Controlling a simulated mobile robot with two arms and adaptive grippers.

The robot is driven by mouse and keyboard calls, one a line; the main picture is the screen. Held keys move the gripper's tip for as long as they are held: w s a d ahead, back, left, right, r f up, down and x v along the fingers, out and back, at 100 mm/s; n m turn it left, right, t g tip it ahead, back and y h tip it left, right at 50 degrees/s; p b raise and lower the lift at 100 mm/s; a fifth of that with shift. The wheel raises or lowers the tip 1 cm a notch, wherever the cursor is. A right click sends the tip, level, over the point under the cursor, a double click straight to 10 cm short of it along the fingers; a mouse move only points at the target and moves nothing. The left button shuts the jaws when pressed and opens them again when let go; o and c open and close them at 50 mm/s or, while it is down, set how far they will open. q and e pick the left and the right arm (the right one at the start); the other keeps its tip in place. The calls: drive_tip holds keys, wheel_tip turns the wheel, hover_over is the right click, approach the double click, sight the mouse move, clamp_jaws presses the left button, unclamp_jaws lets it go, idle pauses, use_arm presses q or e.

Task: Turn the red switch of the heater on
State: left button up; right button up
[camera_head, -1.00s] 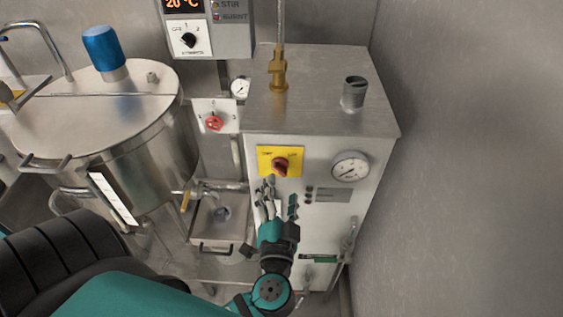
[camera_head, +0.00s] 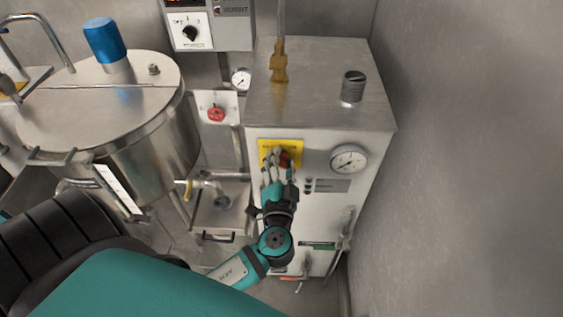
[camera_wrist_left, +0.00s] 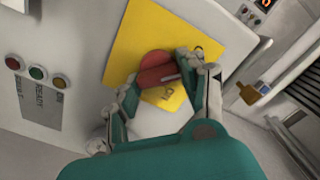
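The heater (camera_head: 318,115) is a tall metal cabinet at the middle right of the head view. Its red switch (camera_head: 285,159) sits on a yellow plate (camera_head: 264,146) on the upper front face. My left gripper (camera_head: 277,159) is at the switch and partly covers it. In the left wrist view, the red switch (camera_wrist_left: 156,70) lies between the fingertips of the left gripper (camera_wrist_left: 165,85) on the yellow plate (camera_wrist_left: 190,35). The fingers are apart, one on each side of the switch; whether they touch it is hard to tell. My right gripper is not in view.
A pressure gauge (camera_head: 348,159) and small indicator buttons (camera_head: 309,185) are beside the switch. A large steel kettle (camera_head: 150,150) with a blue motor stands left. A second red knob (camera_head: 216,115) is on the back wall. A bare wall (camera_head: 470,160) bounds the right.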

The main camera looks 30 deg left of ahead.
use_arm(q)
drive_tip(key=c, duration=0.5)
drive_tip(key=shift+c, duration=0.2)
drive_tip(key=shift+f+m, duration=0.1)
drive_tip(key=shift+m, duration=0.4)
drive_tip(key=m, duration=0.2)
drive_tip(key=shift+m+b, duration=0.3)
drive_tip(key=shift+m, duration=0.1)
drive_tip(key=m, duration=0.3)
drive_tip(key=shift+d+f+m, duration=0.1)
drive_tip(key=shift+m, duration=0.3)
drive_tip(key=m+p, duration=0.1)
drive_tip(key=m, duration=0.4)
drive_tip(key=shift+f+p, duration=0.1)
drive_tip(key=shift+p, duration=0.25)
drive_tip(key=m+p, duration=0.1)
drive_tip(key=m, duration=0.3)
drive_tip(key=shift+f+m+p, duration=0.1)
drive_tip(key=shift+m+p, duration=0.2)
drive_tip(key=shift+m, duration=0.3)
drive_tip(key=shift+f+m, duration=0.1)
drive_tip(key=shift+m, duration=0.2)
